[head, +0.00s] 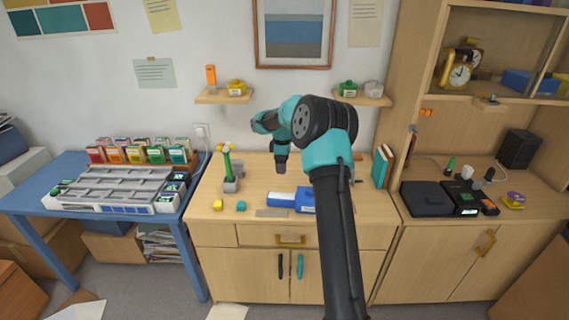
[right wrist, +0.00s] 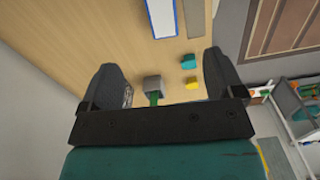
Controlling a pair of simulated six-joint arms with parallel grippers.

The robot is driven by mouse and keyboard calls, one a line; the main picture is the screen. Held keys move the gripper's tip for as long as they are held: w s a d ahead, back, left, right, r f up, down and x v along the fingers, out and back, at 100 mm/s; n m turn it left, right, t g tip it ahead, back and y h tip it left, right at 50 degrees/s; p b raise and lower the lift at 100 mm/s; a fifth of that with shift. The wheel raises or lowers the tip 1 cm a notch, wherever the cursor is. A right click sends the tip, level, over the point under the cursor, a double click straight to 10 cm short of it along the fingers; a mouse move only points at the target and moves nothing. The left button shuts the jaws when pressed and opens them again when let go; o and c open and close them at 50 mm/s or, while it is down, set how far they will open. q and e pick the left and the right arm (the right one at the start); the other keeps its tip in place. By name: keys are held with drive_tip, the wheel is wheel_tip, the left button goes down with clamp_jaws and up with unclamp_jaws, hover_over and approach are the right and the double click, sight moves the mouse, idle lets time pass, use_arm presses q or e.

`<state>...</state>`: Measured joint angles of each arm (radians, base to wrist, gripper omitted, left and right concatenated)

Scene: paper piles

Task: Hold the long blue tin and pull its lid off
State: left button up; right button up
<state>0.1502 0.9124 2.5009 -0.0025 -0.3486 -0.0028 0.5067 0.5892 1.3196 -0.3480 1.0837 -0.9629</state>
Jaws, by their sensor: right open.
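The long blue tin (head: 281,199) lies on the wooden cabinet top, with a pale label on its left part. A deeper blue part (head: 305,200) is at its right, partly hidden by my right arm; I cannot tell where the lid joins. In the right wrist view the tin (right wrist: 162,18) shows as a white face with a blue edge, cut off at the top. My right gripper (head: 281,160) is above the cabinet top, behind the tin in the head view and apart from it. Its fingers (right wrist: 160,68) are spread and empty. My left gripper is out of view.
A grey block with a green stem (head: 231,184) stands left of the tin. A yellow cube (head: 218,205), a teal cube (head: 241,206) and a flat grey plate (head: 272,213) lie near the front edge. Books (head: 382,165) stand at the right. Two small shelves hang behind.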

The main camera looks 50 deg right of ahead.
sight(282, 196)
drive_tip(key=shift+f, duration=0.1)
wheel_tip(282, 196, down, 17)
drive_tip(key=shift+a+f, duration=0.1)
drive_tip(key=shift+f, duration=0.05)
idle(0.8)
drive_tip(key=c, duration=1.1)
idle(0.6)
